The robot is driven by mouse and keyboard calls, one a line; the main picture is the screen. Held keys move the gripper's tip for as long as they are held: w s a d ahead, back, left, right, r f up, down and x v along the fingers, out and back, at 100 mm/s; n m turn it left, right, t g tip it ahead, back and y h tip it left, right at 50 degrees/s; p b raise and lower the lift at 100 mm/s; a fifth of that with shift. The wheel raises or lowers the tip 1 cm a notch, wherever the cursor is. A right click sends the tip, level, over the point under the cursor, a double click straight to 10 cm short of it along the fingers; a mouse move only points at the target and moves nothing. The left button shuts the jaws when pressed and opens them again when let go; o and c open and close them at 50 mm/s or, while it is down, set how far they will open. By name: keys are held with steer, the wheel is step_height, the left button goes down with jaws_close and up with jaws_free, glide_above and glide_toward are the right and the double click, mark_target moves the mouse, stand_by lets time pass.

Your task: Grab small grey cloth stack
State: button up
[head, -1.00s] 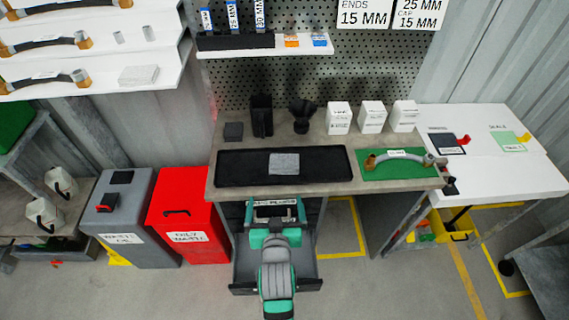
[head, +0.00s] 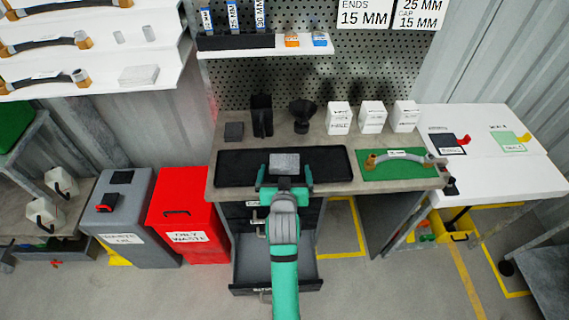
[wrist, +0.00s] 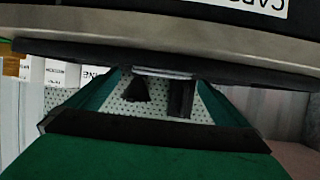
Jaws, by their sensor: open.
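The small grey cloth stack (head: 285,160) lies on the black mat (head: 232,168) on the workbench. My gripper (head: 284,172) is open, with one teal finger on each side of the near part of the stack in the head view. I cannot tell whether the fingers touch it. In the wrist view, which is upside down, a thin pale grey edge, likely the cloth stack (wrist: 162,73), shows between the fingertips at the dark mat. The gripper's palm hides the rest of the space below it.
A hose on a green mat (head: 372,172) lies to the right. An open drawer (head: 248,268) juts out below the bench.

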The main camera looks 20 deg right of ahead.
mark_target(284, 165)
steer(key=x, duration=0.4)
steer(key=shift+w, duration=0.15)
steer(key=shift+a, duration=0.1)
steer(key=c, duration=1.2)
steer(key=shift+r, duration=0.2)
